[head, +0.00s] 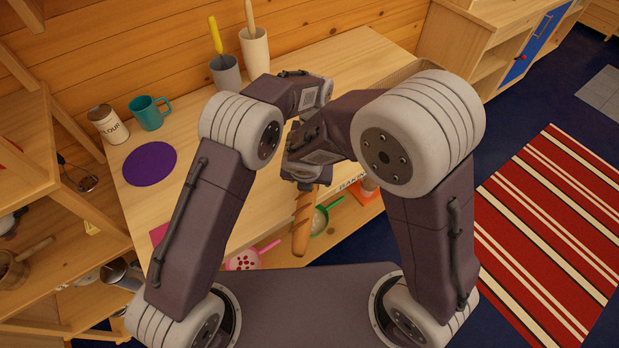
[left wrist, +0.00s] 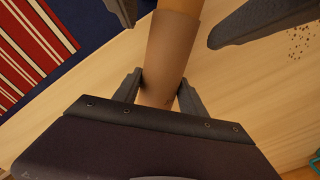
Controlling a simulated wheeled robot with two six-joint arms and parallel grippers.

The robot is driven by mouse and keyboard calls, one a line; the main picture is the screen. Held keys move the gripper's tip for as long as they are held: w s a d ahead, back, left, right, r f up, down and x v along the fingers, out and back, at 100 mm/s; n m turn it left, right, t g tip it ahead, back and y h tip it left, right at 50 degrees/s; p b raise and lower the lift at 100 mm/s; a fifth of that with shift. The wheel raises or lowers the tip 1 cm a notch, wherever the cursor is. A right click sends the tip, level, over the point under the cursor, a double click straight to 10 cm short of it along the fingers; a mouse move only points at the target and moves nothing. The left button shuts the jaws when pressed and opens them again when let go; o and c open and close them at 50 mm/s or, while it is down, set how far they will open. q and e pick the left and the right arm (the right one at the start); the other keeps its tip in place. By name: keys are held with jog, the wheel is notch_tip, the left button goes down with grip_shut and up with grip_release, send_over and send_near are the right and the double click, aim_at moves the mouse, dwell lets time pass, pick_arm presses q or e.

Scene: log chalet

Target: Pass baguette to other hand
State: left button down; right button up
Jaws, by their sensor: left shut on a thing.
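The baguette (head: 303,225) hangs below my grippers in the head view, its golden scored end pointing down toward the front. In the left wrist view its brown paper sleeve (left wrist: 168,50) runs up the middle. My left gripper (left wrist: 160,80) is shut on the sleeve, one finger on each side. My right gripper (left wrist: 172,34) has its dark fingers spread wide on either side of the baguette farther up, with gaps between. In the head view the right gripper (head: 303,178) is by the bread's upper part; the left fingers are hidden behind my arms.
The wooden counter (head: 205,200) holds a purple mat (head: 150,164), a teal mug (head: 150,113), a flour tin (head: 107,123) and utensil pots (head: 255,50) toward the back. A lower shelf holds a pink-handled strainer (head: 245,262) and a green-handled one (head: 320,220). A striped rug (head: 555,235) lies right.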

jog(key=shift+c, duration=0.3)
jog(key=c, duration=1.5)
pick_arm(q)
jog(key=c, duration=0.6)
grip_release()
pick_arm(e)
grip_shut()
